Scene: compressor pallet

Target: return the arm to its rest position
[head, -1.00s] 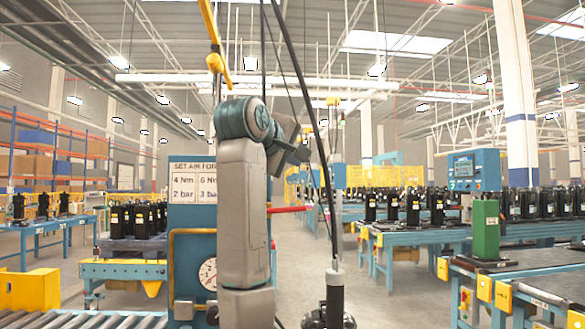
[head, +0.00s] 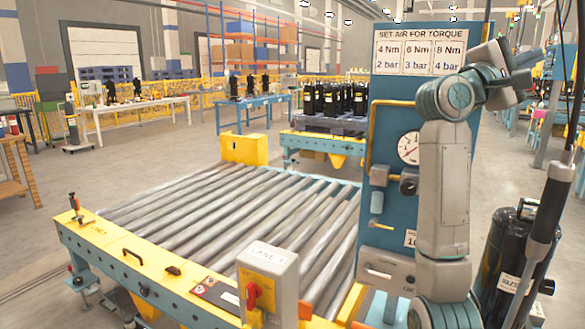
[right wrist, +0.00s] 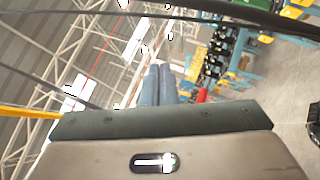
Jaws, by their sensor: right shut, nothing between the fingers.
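My right arm stands folded upright at the right of the head view, in front of the blue torque panel (head: 388,130). Its wrist and right gripper (head: 522,82) are raised beside the top of the panel and point right. In the right wrist view the two grey fingers of this gripper (right wrist: 158,84) lie together, shut and empty, with nothing touching them. My left gripper is in neither view.
A roller conveyor (head: 230,215) with yellow end rails fills the middle. A switch box (head: 268,284) stands at its front edge. A black compressor (head: 503,262) and a hanging dark tool (head: 550,205) are close to the arm's right. Behind are benches with black units (head: 335,98).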

